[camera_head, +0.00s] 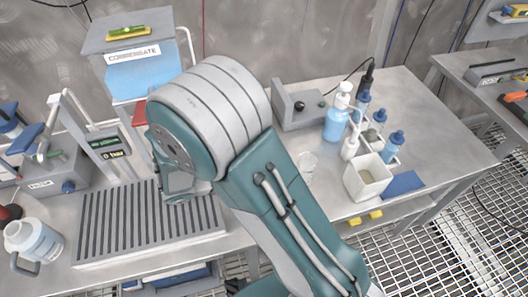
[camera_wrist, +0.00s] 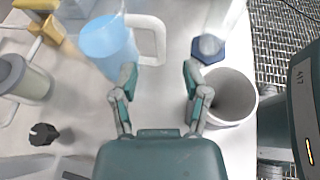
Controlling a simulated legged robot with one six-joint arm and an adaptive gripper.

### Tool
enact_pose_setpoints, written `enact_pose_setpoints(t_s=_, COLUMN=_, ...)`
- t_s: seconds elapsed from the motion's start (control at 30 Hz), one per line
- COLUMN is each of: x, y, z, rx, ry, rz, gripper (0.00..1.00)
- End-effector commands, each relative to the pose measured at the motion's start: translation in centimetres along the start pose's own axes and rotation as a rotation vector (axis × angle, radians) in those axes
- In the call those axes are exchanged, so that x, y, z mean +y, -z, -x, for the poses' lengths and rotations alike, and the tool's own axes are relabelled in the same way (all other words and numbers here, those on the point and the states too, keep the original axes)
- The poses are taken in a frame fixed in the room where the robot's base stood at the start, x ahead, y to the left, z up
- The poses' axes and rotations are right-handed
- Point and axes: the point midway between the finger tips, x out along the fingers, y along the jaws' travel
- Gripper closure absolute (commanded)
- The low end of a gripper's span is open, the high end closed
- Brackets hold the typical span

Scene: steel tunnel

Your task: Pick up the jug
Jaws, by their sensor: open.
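A blue jug (camera_wrist: 108,42) with a squared white handle is at the upper left of the wrist view, left of and beyond my gripper. My gripper (camera_wrist: 158,75) is open, with its two fingers apart and nothing seen between them. The jug's handle reaches toward the gap above the left fingertip; I cannot tell whether they touch. In the head view, a pale jug-like vessel (camera_head: 36,242) with a grey handle is at the lower left. I cannot match it surely to the blue jug. My arm hides most of my gripper in the head view.
An open grey cup (camera_wrist: 232,97) is close by the right finger, and a dark blue hexagonal piece (camera_wrist: 208,50) is above it. A slatted tray (camera_head: 110,232) covers the front left of the bench. Bottles (camera_head: 337,118) and a white bin (camera_head: 366,180) stand right.

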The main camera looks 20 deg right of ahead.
Motion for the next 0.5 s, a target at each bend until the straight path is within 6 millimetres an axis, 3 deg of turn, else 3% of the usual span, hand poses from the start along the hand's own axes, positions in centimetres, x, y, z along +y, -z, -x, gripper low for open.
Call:
enact_pose_setpoints(t_s=0.27, x=0.0, y=0.0, z=-2.7, rx=-0.001, ry=0.003, rz=0.000, gripper=0.40)
enact_pose_setpoints(t_s=0.5, x=-0.1, y=0.0, z=-6.5, rx=0.000, ry=0.004, rz=-0.001, gripper=0.40)
